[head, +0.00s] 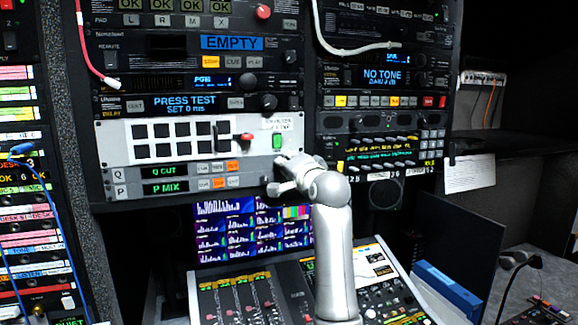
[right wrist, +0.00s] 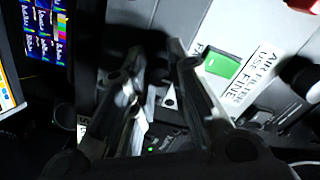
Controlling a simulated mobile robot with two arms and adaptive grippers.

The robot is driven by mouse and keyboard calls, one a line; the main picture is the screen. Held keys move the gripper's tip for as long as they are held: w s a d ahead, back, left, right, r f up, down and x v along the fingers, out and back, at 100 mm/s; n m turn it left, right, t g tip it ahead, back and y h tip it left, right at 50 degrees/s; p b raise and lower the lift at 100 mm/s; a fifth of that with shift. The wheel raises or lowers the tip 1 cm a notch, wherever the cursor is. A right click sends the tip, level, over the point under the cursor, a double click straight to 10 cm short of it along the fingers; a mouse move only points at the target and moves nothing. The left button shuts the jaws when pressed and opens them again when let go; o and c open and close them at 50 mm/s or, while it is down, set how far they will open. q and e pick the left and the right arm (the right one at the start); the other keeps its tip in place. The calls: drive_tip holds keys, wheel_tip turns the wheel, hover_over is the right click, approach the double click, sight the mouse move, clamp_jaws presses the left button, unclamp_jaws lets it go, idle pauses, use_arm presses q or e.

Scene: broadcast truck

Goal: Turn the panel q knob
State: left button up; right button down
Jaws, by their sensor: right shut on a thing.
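The white-silver panel (head: 112,150) has a Q row with a "Q CUT" display (head: 164,171) above a P row with a "P MIX" display (head: 165,187). My right gripper (head: 277,174) is at the right end of these rows, against the panel face. In the right wrist view its two fingers (right wrist: 160,68) reach to the panel beside a green switch (right wrist: 223,64). They are shut on the panel q knob, which the fingers and shadow mostly hide. I cannot tell which way the knob points. My left gripper is not in view.
A red-tipped lever (head: 246,137) and the green switch (head: 277,141) sit just above my right gripper. Multiview screens (head: 225,225) and a mixing console (head: 250,300) lie below. A white cable (head: 345,50) hangs above. Rack units stand around the panel.

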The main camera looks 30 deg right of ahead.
drive_tip(key=n, duration=2.7)
drive_tip(key=shift+d+f+p, duration=0.1)
drive_tip(key=shift+f+p, duration=0.25)
drive_tip(key=shift+p, duration=0.05)
drive_tip(key=shift+n, duration=0.4)
drive_tip(key=c, duration=1.3)
unclamp_jaws()
drive_tip(key=shift+r, duration=0.1)
drive_tip(key=shift+c, duration=0.2)
drive_tip(key=shift+r, duration=0.1)
